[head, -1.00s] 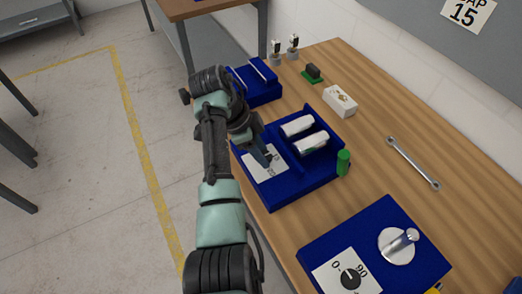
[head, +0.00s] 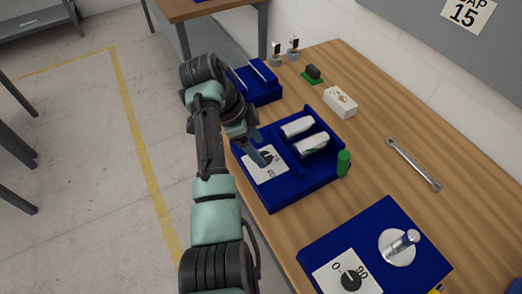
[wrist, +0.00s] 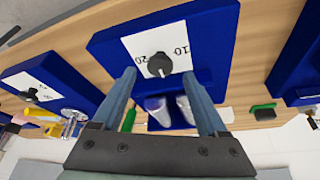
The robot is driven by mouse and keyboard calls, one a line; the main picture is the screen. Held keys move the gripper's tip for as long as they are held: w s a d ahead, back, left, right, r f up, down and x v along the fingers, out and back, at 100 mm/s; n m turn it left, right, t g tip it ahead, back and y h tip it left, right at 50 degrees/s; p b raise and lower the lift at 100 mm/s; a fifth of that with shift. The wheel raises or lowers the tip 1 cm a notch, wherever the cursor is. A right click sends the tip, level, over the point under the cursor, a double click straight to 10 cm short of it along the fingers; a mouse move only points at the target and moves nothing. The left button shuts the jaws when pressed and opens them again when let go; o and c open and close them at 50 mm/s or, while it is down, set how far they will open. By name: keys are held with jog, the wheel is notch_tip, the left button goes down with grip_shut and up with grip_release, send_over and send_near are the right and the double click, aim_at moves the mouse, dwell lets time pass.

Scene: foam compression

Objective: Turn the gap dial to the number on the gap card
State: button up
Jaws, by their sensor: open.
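The gap card (head: 466,14) hangs on the wall panel at the top right; it reads 15, and its top is cut off. The black dial (head: 265,158) sits on a white plate on the blue roller unit (head: 300,190). In the wrist view, the dial (wrist: 160,65) has the marks 10 and 20 on either side; its exact setting is too small to tell. My gripper (head: 258,150) is open beside and above the dial. In the wrist view, my fingertips (wrist: 159,76) stand on either side of the dial, apart from it as far as I can see.
Two pale rollers (head: 312,143) and a green cylinder (head: 343,163) are on the roller unit's far side. A second blue unit (head: 320,245) with a 0-90 dial (head: 351,280) and a metal crank (head: 400,245) stands nearer. A wrench (head: 414,163) lies to the right, with bare wood around it.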

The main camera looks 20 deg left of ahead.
jog(key=p+v, duration=0.5)
jog(key=v, duration=0.5)
jog(key=shift+r, duration=0.15)
jog(key=shift+a, duration=0.1)
